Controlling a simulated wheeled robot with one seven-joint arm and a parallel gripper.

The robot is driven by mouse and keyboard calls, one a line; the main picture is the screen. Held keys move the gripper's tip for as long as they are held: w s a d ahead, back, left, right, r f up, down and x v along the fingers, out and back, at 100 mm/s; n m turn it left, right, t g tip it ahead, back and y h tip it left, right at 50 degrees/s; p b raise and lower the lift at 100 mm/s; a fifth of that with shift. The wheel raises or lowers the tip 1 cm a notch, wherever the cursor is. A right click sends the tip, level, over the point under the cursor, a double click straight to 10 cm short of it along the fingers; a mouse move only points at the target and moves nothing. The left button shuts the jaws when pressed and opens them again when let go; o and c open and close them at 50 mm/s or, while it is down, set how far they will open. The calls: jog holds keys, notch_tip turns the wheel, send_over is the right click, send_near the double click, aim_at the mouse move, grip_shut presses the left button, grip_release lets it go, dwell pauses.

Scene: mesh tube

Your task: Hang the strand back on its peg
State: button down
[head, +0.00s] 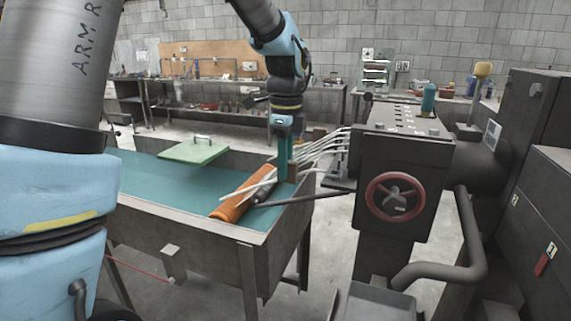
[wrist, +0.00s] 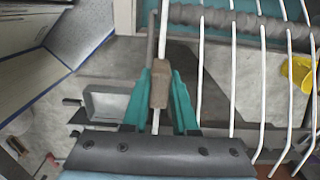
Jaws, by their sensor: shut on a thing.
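Several white strands (head: 318,150) run from the dark machine on the right toward the rollers over the tank. In the wrist view they appear as spaced white lines (wrist: 235,80). My gripper (head: 283,168) is low over the tank's right end, beside the strands. In the wrist view its teal fingers (wrist: 160,88) are shut at a tan block (wrist: 160,84), with one white strand (wrist: 165,30) in line with it. I cannot tell whether the block is fixed to that strand. I cannot make out the peg.
The teal-lined tank (head: 150,180) holds an orange roller (head: 236,207) and a grey roller (head: 264,191). A green lid (head: 195,151) lies at its far side. The machine (head: 400,160) with a red handwheel (head: 394,197) stands close right. A yellow bucket (wrist: 299,73) shows in the wrist view.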

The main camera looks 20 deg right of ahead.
jog(key=shift+f, duration=0.5)
dwell(0.4)
jog(key=c, duration=0.6)
grip_release()
notch_tip(320, 180, up, 11)
jog(key=shift+f+b, duration=0.1)
jog(key=shift+b, duration=1.05)
jog(key=w+a+f+n, duration=0.1)
jog(key=a+f+n, duration=0.55)
jog(key=a, duration=0.25)
jog(key=w+a+f+n, duration=0.2)
jog(key=a+f+n, duration=0.3)
jog(key=a+n, duration=0.25)
jog(key=s+a+f+n, duration=0.2)
jog(key=a+n, duration=0.2)
jog(key=s+a+f+n+t, duration=0.1)
jog(key=s+a+f+n, duration=0.1)
jog(key=a, duration=0.3)
jog(key=s+a+f+n, duration=0.3)
jog(key=a+n, duration=0.1)
jog(key=n, duration=0.1)
jog(key=shift+a+f+n, duration=0.3)
jog(key=shift+a+f, duration=0.05)
